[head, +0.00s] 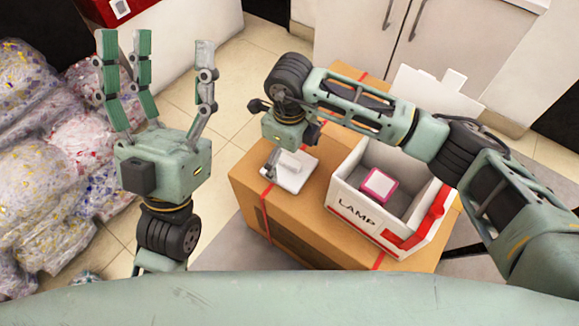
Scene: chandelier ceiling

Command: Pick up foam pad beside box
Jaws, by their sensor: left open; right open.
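A small white foam pad (296,180) with a raised block on it lies on top of a large cardboard box, to the left of the white and red LAMP box (352,212). My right gripper (282,155) is above the pad, pointing down. Its body hides most of its fingers, and I cannot tell whether they touch the pad. My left gripper (165,85) is raised at the left, open and empty, with fingers pointing up, away from the pad.
The cardboard box (300,226) has red straps and stands on a tiled floor. Filled clear bags (70,150) are piled at the left. White cabinets (425,40) stand behind.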

